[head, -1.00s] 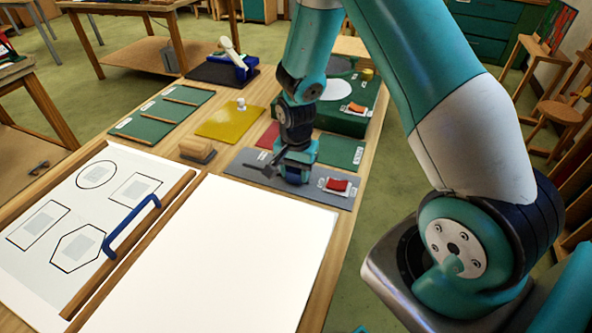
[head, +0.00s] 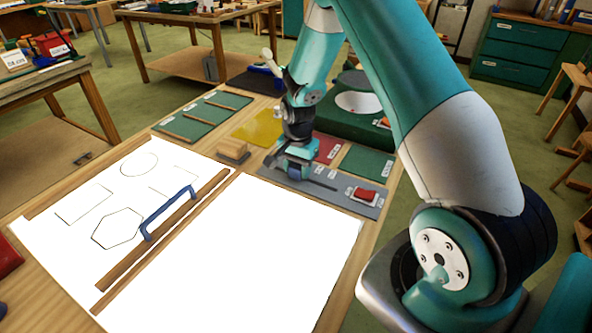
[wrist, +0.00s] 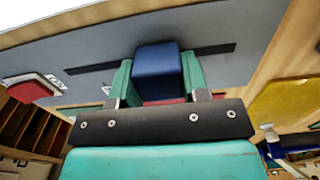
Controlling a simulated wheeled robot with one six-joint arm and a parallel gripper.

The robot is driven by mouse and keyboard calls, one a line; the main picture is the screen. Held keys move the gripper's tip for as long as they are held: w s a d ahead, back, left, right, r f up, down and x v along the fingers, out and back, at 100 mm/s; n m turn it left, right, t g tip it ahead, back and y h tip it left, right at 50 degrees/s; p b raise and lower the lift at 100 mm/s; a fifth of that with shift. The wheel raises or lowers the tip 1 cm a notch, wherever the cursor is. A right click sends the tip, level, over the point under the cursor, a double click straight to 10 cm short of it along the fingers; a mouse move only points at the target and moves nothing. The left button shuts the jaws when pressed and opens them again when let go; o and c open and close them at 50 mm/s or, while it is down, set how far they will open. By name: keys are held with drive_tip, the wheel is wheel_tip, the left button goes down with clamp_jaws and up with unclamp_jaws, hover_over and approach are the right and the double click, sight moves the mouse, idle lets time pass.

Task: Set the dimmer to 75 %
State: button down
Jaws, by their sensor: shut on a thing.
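The dimmer is a blue slider knob (wrist: 158,70) on a dark slot (wrist: 213,49) in a grey panel (wrist: 215,20). My gripper (wrist: 156,86) is shut on the knob, with one teal finger on each side in the wrist view. Slot shows on both sides of the knob, a little more on the side towards the red switch. In the head view my gripper (head: 297,168) hides much of the knob, and the slot (head: 322,184) runs to its right. I see no readable percentage. The white light panel (head: 250,255) in front glows brightly.
A red switch (head: 364,194) sits at the grey panel's right end. A wooden block (head: 233,149) stands left of my gripper. A blue handle (head: 168,212) is on a wooden bar across the light panel. Green, red and yellow boards lie behind.

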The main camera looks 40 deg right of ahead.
drive_tip(key=c, duration=0.6)
unclamp_jaws()
wheel_tip(320, 180, up, 18)
drive_tip(key=b, duration=0.2)
drive_tip(key=shift+f, duration=0.25)
drive_tip(key=s+a+r+n+y, duration=0.1)
drive_tip(key=s+a+r+n, duration=0.2)
drive_tip(key=s+a+n, duration=0.4)
drive_tip(key=s+a+r+n+y, duration=0.15)
drive_tip(key=s+a+n, duration=0.3)
drive_tip(key=a, duration=0.45)
drive_tip(key=s+a+r+n+y, duration=0.1)
drive_tip(key=s+a+n, duration=0.2)
drive_tip(key=s, duration=0.4)
drive_tip(key=s+a+n, duration=0.4)
drive_tip(key=s+n, duration=0.2)
drive_tip(key=s, duration=0.1)
drive_tip(key=shift+r+y, duration=0.35)
